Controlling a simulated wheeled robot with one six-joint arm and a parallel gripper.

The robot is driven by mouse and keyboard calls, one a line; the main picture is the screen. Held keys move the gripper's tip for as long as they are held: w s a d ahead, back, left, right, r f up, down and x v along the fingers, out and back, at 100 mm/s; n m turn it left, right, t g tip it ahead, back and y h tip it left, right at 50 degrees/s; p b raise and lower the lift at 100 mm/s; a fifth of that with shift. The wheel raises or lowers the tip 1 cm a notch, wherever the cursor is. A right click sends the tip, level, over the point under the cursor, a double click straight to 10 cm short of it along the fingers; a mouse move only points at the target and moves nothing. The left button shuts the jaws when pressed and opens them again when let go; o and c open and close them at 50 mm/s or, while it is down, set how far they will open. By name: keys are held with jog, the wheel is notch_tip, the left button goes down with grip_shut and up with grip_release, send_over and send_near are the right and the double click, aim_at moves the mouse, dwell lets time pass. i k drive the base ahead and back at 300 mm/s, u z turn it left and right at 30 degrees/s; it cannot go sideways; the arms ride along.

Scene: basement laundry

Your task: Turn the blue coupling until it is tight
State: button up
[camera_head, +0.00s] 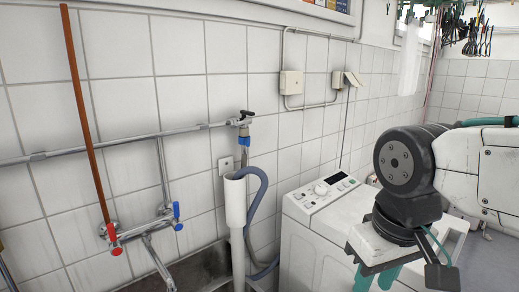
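The blue coupling (244,142) sits on the wall below a tap with a black handle (247,114), at the end of a horizontal metal pipe. It is small in view, and how tight it sits cannot be told. A grey-blue hose (263,190) loops beside it, near a white upright standpipe (236,205). My gripper (377,281) is at the lower right, in front of the washing machine and well apart from the coupling. Its teal fingers point down with a gap between them. Their tips are cut off by the bottom edge, and nothing shows between them.
A white washing machine (312,235) stands right of the standpipe. A sink (190,277) with a red-and-blue-handled mixer tap (145,230) is at the lower left. Cables hang at the upper right.

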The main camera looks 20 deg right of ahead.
aim_at(245, 141)
jog(key=z, duration=0.55)
jog(key=i, duration=0.45)
jog(key=u, duration=0.75)
